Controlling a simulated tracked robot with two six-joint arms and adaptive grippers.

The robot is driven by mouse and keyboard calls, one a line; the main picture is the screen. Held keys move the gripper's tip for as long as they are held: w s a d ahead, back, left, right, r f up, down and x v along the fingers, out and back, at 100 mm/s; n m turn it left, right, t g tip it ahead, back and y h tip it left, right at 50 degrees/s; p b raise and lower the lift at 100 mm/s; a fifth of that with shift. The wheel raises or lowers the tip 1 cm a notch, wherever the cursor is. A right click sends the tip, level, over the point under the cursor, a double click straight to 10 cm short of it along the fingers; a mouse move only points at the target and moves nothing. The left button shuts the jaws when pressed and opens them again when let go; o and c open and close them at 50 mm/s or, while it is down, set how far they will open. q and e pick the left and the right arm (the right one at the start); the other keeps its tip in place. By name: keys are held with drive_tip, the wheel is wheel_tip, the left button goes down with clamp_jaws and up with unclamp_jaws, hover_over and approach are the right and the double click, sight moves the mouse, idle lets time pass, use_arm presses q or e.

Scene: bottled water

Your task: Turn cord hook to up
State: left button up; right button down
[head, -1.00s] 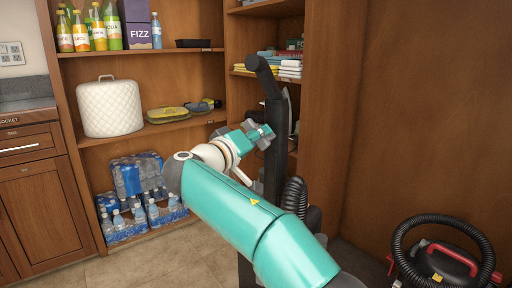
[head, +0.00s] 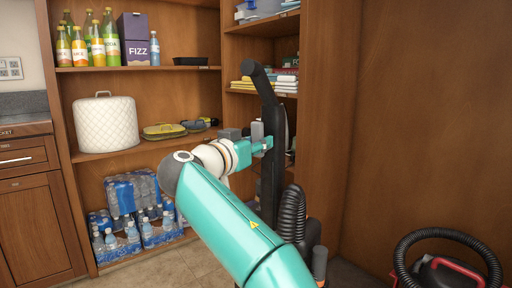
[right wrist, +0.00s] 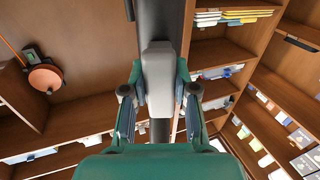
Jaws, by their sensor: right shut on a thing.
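A black upright vacuum (head: 272,175) with a bent handle stands in front of the shelves. The cord hook (head: 257,131), a light grey piece, is on the side of its post and looks upright in the head view. In the right wrist view the cord hook (right wrist: 158,75) lies along the dark post, between my fingers. My right gripper (head: 262,146) is at the post, shut on the cord hook, with one finger on each side of it in the right wrist view (right wrist: 160,88). My left gripper is not in view.
Wooden shelves hold bottles (head: 95,40), a purple box (head: 133,40), a white quilted cover (head: 106,125) and water packs (head: 133,193). A ribbed black hose (head: 292,215) is beside the vacuum post. A red and black canister vacuum (head: 445,268) stands at lower right.

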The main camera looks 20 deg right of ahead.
drive_tip(key=shift+f, duration=0.3)
drive_tip(key=c, duration=0.9)
unclamp_jaws()
drive_tip(key=shift+w+d, duration=0.1)
drive_tip(key=shift+r, duration=0.15)
drive_tip(key=shift+s+a, duration=0.2)
drive_tip(key=shift+a, duration=0.05)
drive_tip(key=v, duration=1.1)
drive_tip(key=shift+s+a, duration=0.15)
drive_tip(key=shift+a, duration=0.05)
